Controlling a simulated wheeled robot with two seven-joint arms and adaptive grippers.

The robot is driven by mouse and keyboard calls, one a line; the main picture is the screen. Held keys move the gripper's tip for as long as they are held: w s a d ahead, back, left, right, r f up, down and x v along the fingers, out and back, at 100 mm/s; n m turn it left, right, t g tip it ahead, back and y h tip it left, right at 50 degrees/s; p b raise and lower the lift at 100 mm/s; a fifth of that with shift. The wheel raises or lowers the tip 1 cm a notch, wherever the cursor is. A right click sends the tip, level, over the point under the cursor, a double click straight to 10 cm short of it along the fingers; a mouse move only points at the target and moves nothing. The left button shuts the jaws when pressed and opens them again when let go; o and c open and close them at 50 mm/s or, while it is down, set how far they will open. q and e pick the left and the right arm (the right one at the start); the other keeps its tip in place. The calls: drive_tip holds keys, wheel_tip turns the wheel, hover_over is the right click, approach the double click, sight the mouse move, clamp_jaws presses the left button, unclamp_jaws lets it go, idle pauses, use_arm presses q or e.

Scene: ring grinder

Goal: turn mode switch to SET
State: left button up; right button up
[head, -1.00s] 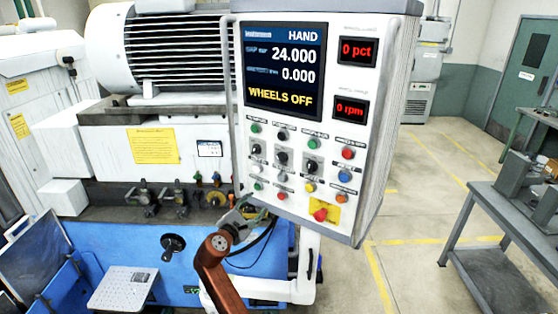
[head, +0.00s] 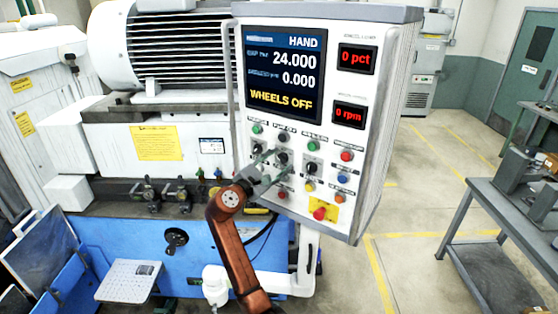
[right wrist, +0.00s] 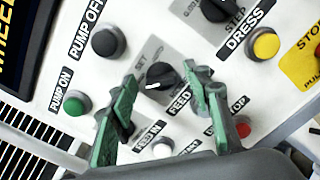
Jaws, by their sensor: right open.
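The mode switch is a black knob (right wrist: 165,78) on a grey plate with SET printed beside it in the right wrist view. Its white mark points to the lower left there. In the head view the knob (head: 283,158) sits in the second row of the control panel (head: 385,130). My right gripper (right wrist: 164,82) is open, its two green fingers on either side of the knob in the picture. I cannot tell whether they touch it. In the head view the right gripper (head: 276,164) is in front of the panel's lower left. My left gripper is not in view.
Close around the fingers are the green PUMP ON button (right wrist: 75,105), the black PUMP OFF button (right wrist: 108,40) and the red FEED STOP button (right wrist: 242,128). A red emergency button (head: 320,214) is at the panel's lower right.

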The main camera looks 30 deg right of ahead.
drive_tip(key=shift+d, duration=0.1)
drive_tip(key=shift+c, duration=0.5)
drive_tip(key=c, duration=1.1)
drive_tip(key=shift+o, duration=0.2)
drive_tip(key=m, duration=0.1)
drive_tip(key=m+b, duration=0.1)
drive_tip(key=m, duration=0.1)
drive_tip(key=m+b, duration=0.1)
drive_tip(key=shift+f, duration=0.25)
drive_tip(key=m+b, duration=0.2)
drive_tip(key=m, duration=0.3)
drive_tip(key=shift+f+m+b, duration=0.1)
drive_tip(key=shift+m+b, duration=0.2)
drive_tip(key=shift+b, duration=0.1)
drive_tip(key=o, duration=1.2)
drive_tip(key=shift+c, duration=0.2)
